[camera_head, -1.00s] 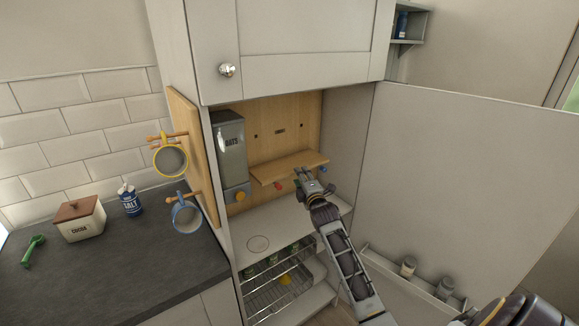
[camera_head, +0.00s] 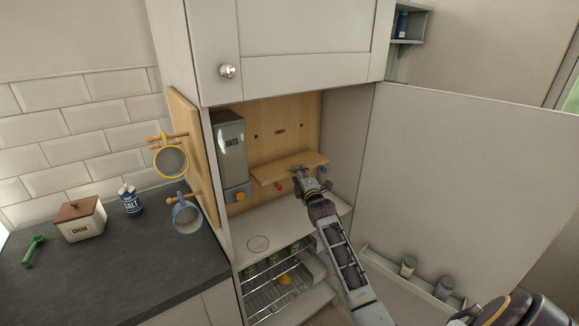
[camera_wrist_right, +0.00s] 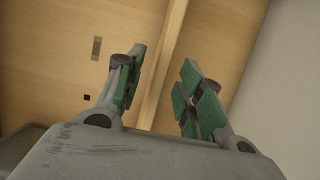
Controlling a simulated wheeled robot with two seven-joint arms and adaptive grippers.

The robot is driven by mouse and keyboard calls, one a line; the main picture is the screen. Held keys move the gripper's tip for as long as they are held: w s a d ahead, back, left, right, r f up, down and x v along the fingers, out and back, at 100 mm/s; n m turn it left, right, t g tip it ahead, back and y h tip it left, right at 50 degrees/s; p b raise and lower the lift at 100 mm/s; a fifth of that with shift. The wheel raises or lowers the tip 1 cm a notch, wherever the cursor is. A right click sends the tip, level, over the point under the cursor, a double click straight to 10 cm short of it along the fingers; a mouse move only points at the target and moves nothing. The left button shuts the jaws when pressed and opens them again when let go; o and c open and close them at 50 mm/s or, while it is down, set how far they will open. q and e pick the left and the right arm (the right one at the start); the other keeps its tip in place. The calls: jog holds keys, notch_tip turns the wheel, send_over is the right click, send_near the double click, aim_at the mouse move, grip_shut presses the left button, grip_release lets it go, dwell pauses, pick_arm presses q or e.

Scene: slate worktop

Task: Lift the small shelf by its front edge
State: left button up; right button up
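The small wooden shelf (camera_head: 280,170) is fixed level on the wooden back panel (camera_head: 295,138) inside the open cupboard. My right gripper (camera_head: 302,172) is at the shelf's front edge, right of its middle. In the right wrist view the gripper (camera_wrist_right: 160,92) is open, its green-padded fingers apart. The pale shelf edge (camera_wrist_right: 167,60) runs through the gap between them. I cannot tell whether either pad touches the wood. My left gripper is out of view.
A wire rack (camera_head: 268,293) is lower down. The open door (camera_head: 470,190) bounds the right side. Mugs (camera_head: 171,161) hang on pegs at left.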

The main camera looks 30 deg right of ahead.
aim_at(290, 165)
jog(key=shift+x, duration=1.05)
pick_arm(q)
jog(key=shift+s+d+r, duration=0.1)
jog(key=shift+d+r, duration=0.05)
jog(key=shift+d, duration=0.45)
pick_arm(e)
jog(key=shift+w+d+f, duration=0.1)
jog(key=shift+w, duration=0.3)
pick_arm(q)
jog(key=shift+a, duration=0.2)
pick_arm(e)
jog(key=c, duration=0.4)
grip_shut()
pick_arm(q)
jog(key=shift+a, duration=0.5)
